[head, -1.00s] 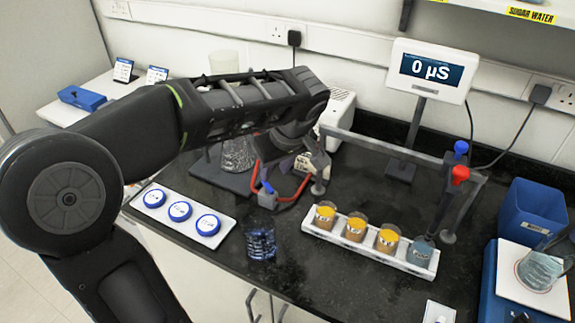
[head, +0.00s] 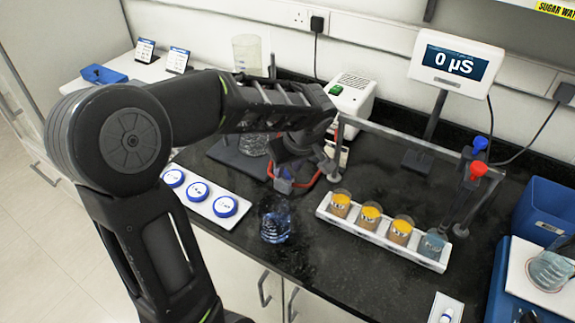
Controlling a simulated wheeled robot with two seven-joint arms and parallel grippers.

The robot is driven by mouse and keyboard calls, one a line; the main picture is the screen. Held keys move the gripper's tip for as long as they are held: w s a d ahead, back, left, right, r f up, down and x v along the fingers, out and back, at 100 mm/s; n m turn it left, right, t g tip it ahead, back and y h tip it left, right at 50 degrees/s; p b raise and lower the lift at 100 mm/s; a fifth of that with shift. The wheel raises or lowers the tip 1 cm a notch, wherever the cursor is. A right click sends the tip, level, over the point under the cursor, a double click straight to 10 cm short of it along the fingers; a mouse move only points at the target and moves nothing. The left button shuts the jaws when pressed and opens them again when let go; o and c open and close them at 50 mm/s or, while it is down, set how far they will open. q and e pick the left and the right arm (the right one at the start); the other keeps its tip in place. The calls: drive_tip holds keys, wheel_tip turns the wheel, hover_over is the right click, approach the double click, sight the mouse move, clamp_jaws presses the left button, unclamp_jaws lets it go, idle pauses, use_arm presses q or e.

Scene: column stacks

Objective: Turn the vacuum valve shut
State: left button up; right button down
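A white box with a green switch (head: 350,97), perhaps the pump, stands behind the wrist. My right gripper is not in view.
A white rack of orange-filled cups (head: 382,236) lies right of the glass beaker (head: 275,222). A metal frame (head: 400,145) with blue (head: 480,144) and red (head: 478,169) knobs spans behind it. A tray of blue-ringed discs (head: 229,222) is at left. A display (head: 457,62) stands behind.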

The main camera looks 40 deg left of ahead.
use_arm(q)
drive_tip(key=shift+a+f, duration=0.1)
drive_tip(key=shift+f, duration=0.25)
drive_tip(key=shift+c, duration=0.5)
clamp_jaws()
